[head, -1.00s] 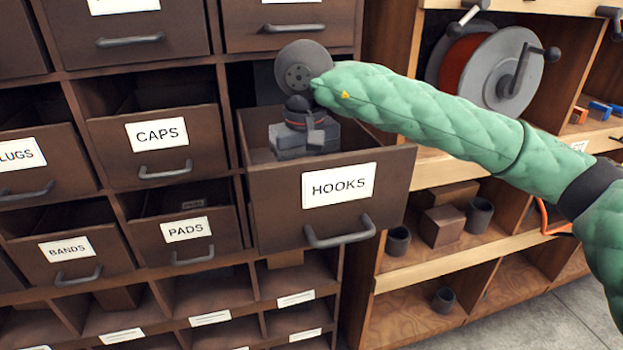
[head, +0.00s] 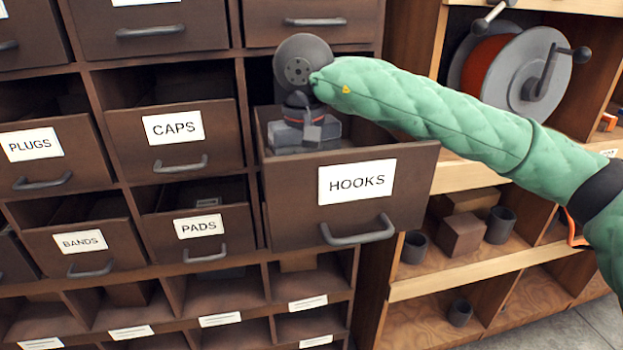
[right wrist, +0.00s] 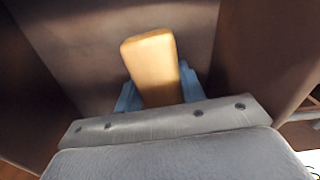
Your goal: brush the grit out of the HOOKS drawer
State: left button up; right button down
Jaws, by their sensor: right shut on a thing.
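The HOOKS drawer (head: 408,195) is pulled open in the cabinet, with a white label and a grey handle on its front. My right arm reaches over it from the right, and my right gripper (right wrist: 155,92) is down inside it. In the right wrist view its blue fingers are shut on a tan, smooth, block-like piece, apparently the brush (right wrist: 152,62). Its bristles are hidden. The brown drawer floor and walls show around it. I cannot make out any grit. My left gripper is not in view.
The CAPS (head: 205,160) and PADS (head: 232,235) drawers stand partly open to the left. Open cubbies lie below. At right, shelves hold a cable reel (head: 520,75), a brown block (head: 461,237) and grey cups (head: 500,225).

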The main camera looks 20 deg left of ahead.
jog(key=shift+w+d+f+b, duration=0.15)
jog(key=shift+b, duration=0.35)
jog(key=shift+w+d+r+b, duration=0.15)
jog(key=shift+w+d+b, duration=0.1)
jog(key=shift+d, duration=0.25)
jog(key=shift+w+d+r+b, duration=0.15)
jog(key=shift+d+b, duration=0.1)
jog(key=shift+d, duration=0.2)
jog(key=shift+w+d+f+b, duration=0.15)
jog(key=shift+w+d+b, duration=0.3)
jog(key=shift+d+b, duration=0.15)
jog(key=shift+w+d+f+b, duration=0.1)
jog(key=shift+w+d+b, duration=0.35)
jog(key=shift+d, duration=0.2)
jog(key=shift+s+a+r+b, duration=0.1)
jog(key=shift+s+a+b, duration=0.3)
jog(key=shift+a, duration=0.3)
jog(key=shift+s+a+r+b, duration=0.1)
jog(key=shift+s+a+b, duration=0.05)
jog(key=shift+s+a, duration=0.4)
jog(key=shift+s+a+f+b, duration=0.2)
jog(key=shift+s+a+b, duration=0.15)
jog(key=shift+a, duration=0.2)
jog(key=shift+s+a+f+b, duration=0.2)
jog(key=shift+s+a+b, duration=0.1)
jog(key=shift+a, duration=0.25)
jog(key=shift+w+d, duration=0.1)
jog(key=shift+w, duration=0.05)
jog(key=shift+w+d+b, duration=0.15)
jog(key=shift+b, duration=0.2)
